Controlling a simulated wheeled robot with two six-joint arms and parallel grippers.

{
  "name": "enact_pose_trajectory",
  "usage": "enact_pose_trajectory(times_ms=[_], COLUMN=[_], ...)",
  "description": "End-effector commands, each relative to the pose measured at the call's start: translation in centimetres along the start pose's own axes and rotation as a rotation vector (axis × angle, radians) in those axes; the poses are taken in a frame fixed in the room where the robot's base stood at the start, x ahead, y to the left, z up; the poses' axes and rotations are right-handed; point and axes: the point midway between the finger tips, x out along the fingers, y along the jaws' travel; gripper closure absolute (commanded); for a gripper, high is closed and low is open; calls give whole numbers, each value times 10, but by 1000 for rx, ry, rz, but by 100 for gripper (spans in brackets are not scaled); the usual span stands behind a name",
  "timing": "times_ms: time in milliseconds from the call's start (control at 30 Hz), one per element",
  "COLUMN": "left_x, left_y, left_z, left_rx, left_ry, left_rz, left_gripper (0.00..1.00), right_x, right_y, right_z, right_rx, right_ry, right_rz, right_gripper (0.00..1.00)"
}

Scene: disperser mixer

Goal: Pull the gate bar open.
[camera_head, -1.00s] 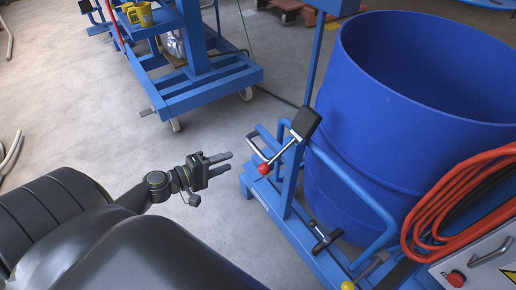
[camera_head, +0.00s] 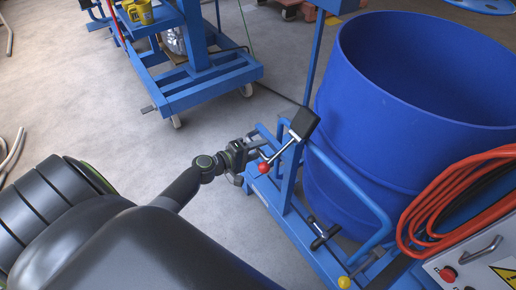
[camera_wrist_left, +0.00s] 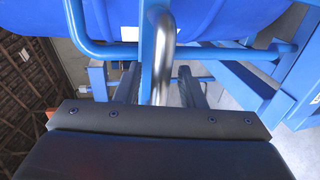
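A blue tubular bar (camera_head: 352,187) runs across the front of the blue drum (camera_head: 350,130); which part is the gate bar is not marked. A bent chrome lever (camera_head: 281,152) with a red knob (camera_head: 264,168) hangs from a black block (camera_head: 305,123) on the blue frame. My left gripper (camera_head: 254,150) is at this lever, its fingertips partly hidden. In the left wrist view, its two fingers (camera_wrist_left: 158,85) stand apart with the chrome lever (camera_wrist_left: 161,70) between them and gaps on both sides. The blue bar also shows there (camera_wrist_left: 105,50). My right gripper is out of view.
A control box (camera_head: 480,262) with orange hose (camera_head: 425,215) stands at the lower right. A black T-handle (camera_head: 324,236) sits low on the blue frame. A blue wheeled cart (camera_head: 205,85) stands at the back left.

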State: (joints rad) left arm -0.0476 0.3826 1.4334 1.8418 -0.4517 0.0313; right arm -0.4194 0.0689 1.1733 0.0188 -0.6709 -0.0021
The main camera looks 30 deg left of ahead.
Motion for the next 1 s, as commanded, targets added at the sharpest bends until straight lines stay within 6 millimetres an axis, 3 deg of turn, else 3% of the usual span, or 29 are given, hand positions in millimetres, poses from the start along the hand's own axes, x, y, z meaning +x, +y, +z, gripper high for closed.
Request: enact_pose_trajectory(times_ms=[233, 500, 1000], left_x=[0, 0, 2], left_y=[0, 0, -1], left_z=[0, 0, -2], left_rx=[0, 0, 2], left_ry=[0, 0, -8], left_rz=[0, 0, -1], left_gripper=[65, 100, 100], right_x=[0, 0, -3], right_y=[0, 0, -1], right_z=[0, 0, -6], right_rx=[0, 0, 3], right_ry=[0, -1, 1], right_rz=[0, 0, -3], right_gripper=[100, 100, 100])
